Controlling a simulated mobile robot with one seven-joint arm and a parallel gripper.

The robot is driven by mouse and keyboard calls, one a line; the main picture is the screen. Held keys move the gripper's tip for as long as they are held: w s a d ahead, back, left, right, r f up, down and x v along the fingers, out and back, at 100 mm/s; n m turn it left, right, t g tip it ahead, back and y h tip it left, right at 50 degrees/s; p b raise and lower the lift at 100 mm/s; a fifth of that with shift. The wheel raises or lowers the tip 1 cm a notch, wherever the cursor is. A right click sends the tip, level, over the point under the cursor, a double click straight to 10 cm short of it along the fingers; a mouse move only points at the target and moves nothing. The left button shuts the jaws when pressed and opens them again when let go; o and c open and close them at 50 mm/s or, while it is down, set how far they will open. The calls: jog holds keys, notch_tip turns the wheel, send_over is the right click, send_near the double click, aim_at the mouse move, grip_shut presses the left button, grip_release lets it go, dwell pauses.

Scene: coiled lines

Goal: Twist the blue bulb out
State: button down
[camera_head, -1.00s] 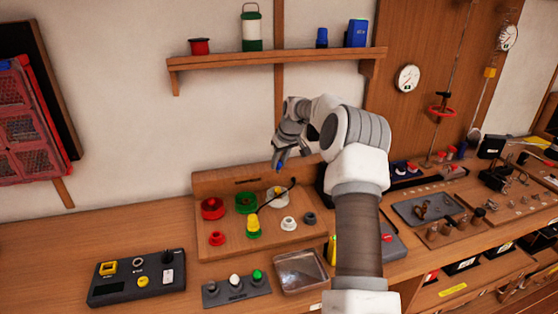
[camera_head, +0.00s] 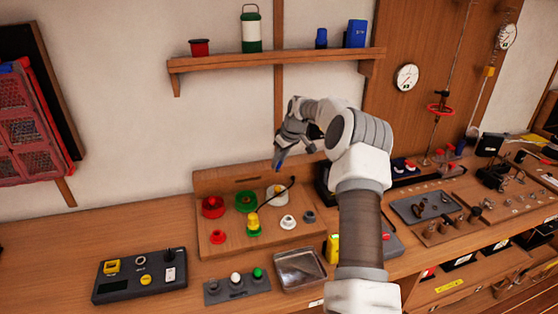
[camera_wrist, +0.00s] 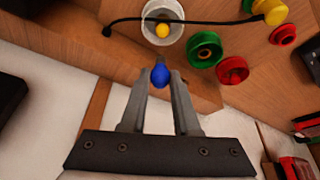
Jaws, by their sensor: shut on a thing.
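My gripper (camera_head: 279,161) is shut on the blue bulb (camera_wrist: 160,75), with a fingertip on each side of it in the wrist view. The bulb is held in the air, clear of any socket, and shows as a small blue tip in the head view. Below it on the wooden board is a white round cup (camera_wrist: 176,12) with a yellow round piece (camera_wrist: 162,30) inside; the cup (camera_head: 273,196) also shows in the head view, behind a black cable.
Red (camera_head: 212,207) and green (camera_head: 245,201) round sockets, a yellow lamp (camera_head: 253,222) and a white socket (camera_head: 288,222) share the board. A clear tray (camera_head: 299,270) and a button strip (camera_head: 237,287) stand in front. The shelf (camera_head: 280,61) is above my gripper.

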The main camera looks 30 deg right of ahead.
jog(key=shift+r+n+y+p, duration=0.1)
jog(key=shift+n+y+p, duration=0.4)
jog(key=shift+n+p, duration=0.95)
jog(key=shift+d+n+g, duration=0.1)
jog(key=shift+n+g, duration=0.15)
jog(key=shift+g, duration=0.15)
